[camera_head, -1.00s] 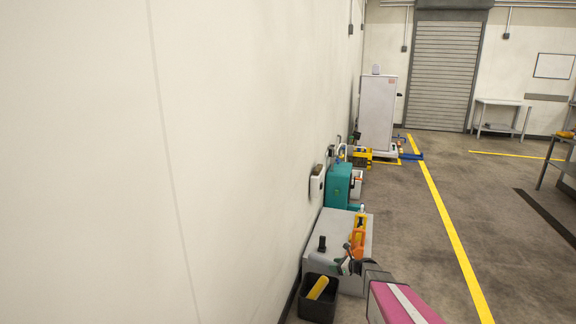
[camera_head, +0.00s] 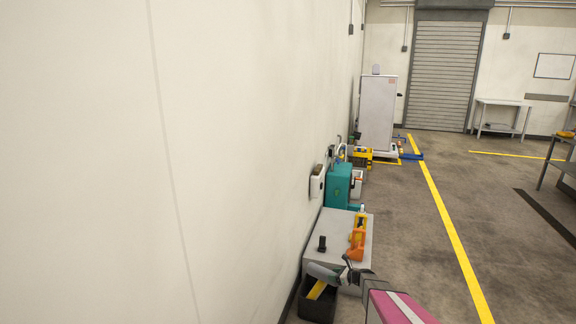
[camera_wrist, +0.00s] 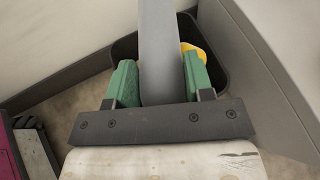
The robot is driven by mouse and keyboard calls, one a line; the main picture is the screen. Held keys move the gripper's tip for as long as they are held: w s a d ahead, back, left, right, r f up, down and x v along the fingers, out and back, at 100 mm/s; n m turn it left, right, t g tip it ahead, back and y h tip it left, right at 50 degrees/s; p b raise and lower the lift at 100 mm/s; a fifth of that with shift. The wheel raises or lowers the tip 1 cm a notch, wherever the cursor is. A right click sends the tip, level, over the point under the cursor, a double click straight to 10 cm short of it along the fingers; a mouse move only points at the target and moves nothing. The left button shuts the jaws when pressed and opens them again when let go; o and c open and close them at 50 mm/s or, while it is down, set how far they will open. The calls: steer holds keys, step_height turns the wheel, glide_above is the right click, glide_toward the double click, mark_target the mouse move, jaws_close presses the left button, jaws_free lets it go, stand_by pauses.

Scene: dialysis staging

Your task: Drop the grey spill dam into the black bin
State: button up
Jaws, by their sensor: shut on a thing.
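The grey spill dam (camera_wrist: 160,50) is a long grey piece held between the green fingers of my gripper (camera_wrist: 160,85) in the wrist view. In the head view the grey spill dam (camera_head: 323,272) reaches left from my gripper (camera_head: 347,272), over the black bin. The black bin (camera_head: 318,308) stands on the floor against the wall, at the front end of a grey cabinet. A yellow object (camera_head: 317,289) lies in it, partly hidden by the dam. In the wrist view the bin (camera_wrist: 218,50) shows beneath and beyond the dam.
The grey cabinet (camera_head: 330,246) stands just behind the bin, with a small black item (camera_head: 322,243) and an orange and yellow tool (camera_head: 357,236) on top. The wall (camera_head: 230,150) is close on the left. Floor to the right is clear.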

steer(key=o, duration=1)
steer(key=shift+r, duration=0.1)
steer(key=v, duration=1)
steer(key=shift+s+d, duration=0.25)
steer(key=shift+d, duration=0.1)
